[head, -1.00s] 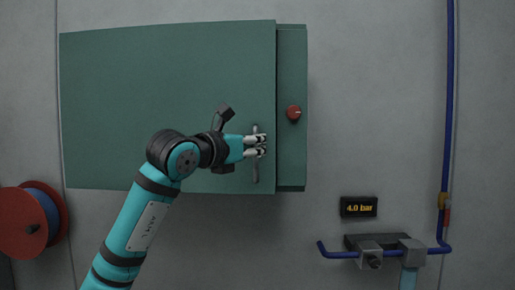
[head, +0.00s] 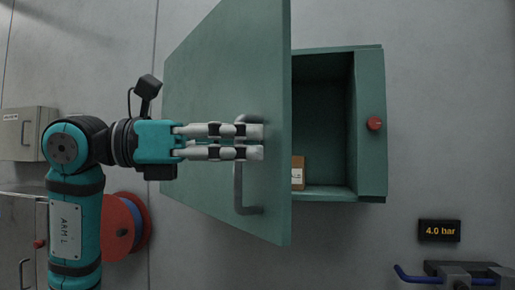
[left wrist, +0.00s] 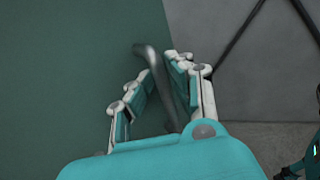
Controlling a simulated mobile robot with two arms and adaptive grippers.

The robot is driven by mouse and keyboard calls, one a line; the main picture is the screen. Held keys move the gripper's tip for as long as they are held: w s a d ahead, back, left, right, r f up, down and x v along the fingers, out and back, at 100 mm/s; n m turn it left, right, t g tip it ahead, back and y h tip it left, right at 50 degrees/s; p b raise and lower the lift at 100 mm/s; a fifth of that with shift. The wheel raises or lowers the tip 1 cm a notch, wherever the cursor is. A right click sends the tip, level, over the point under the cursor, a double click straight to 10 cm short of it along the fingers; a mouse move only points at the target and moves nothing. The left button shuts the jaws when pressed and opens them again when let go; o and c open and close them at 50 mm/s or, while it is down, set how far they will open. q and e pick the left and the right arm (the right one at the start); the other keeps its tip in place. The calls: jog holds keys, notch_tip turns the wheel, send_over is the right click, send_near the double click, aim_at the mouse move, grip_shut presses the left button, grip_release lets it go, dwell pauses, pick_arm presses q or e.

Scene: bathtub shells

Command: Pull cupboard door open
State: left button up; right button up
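The green cupboard door (head: 225,90) stands partly open in the head view, its right edge swung out from the cupboard body (head: 370,165). It also fills the left of the left wrist view (left wrist: 60,70). The grey bar handle (head: 240,190) is on the door near its free edge. My left gripper (head: 254,142) is at the upper part of the handle, with its fingers closed in on it. In the left wrist view the handle (left wrist: 150,60) runs between the two fingers (left wrist: 162,72). My right gripper is not in view.
A brown box (head: 298,173) with a white label stands inside the cupboard, partly hidden by the door. A red knob (head: 375,123) is on the cupboard's right side. A red reel (head: 125,228), a pressure display (head: 440,231) and a blue pipe (head: 415,277) are below.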

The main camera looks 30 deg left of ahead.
aim_at(263, 205)
pick_arm(q)
jog(key=w, duration=0.1)
jog(key=w+d, duration=0.1)
jog(key=shift+w+d+f, duration=0.25)
jog(key=shift+w, duration=0.25)
jog(key=shift+s+a, duration=0.25)
jog(key=v, duration=1.1)
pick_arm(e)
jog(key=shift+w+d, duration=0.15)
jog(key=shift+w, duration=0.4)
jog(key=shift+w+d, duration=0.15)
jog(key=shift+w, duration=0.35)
